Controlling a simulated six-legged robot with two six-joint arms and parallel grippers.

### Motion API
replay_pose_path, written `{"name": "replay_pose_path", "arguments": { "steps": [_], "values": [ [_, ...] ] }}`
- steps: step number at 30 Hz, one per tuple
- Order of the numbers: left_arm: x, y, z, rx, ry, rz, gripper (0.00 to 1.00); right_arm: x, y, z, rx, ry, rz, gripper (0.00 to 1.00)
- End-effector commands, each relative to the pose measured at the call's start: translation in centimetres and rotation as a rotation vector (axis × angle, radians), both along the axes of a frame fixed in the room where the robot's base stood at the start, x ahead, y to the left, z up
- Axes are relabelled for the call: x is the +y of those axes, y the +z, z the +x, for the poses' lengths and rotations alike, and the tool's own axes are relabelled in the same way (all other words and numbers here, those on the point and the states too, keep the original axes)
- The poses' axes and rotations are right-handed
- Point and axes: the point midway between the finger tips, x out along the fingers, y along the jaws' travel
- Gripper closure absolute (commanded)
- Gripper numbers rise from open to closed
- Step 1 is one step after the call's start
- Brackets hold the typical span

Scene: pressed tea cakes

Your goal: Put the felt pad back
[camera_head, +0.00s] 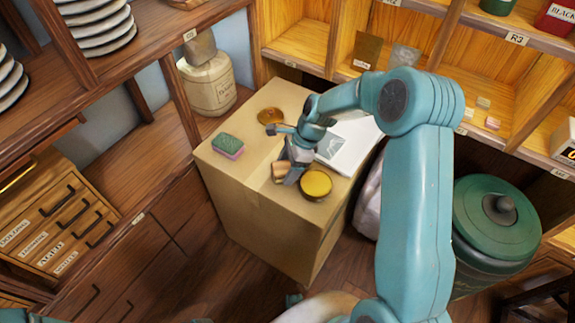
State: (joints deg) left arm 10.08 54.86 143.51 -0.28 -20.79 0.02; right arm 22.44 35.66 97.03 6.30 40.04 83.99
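No piece is clearly recognisable as the felt pad. On the cardboard box (235,185) lie a green-and-pink sponge-like block (228,146), a flat brown-gold disc (271,115), a round yellow-topped piece with a dark side (316,184) and a small tan block (279,169). My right gripper (281,153) is low over the box top, between the disc and the yellow-topped piece. Its fingers look spread, with nothing seen held between them. One finger is close beside the tan block; I cannot tell whether they touch. My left gripper is not seen.
A white sheet or booklet (352,148) lies on the box behind my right gripper. Wooden shelves (300,45) stand behind. A cream jar (208,85) is at back left, a drawer cabinet (60,225) at left, a green lidded bin (497,215) at right.

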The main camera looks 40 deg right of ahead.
Motion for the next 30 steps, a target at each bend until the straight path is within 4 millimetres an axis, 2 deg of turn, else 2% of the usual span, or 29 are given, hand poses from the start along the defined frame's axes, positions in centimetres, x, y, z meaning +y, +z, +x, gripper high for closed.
{"name": "replay_pose_path", "arguments": {
  "steps": [9,13,24,30],
  "values": [
    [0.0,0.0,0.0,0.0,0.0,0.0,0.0,0.0,0.1,0.0,0.0,0.0,0.0,0.13],
    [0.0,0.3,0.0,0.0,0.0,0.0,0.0,-0.3,1.0,0.0,-0.003,-0.002,-0.001,0.13],
    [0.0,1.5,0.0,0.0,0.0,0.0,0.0,-3.2,8.6,-1.2,-0.004,-0.003,-0.003,0.13],
    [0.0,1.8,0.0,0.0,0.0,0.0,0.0,-4.1,10.9,-1.7,-0.001,0.0,0.0,0.13]
  ]
}}
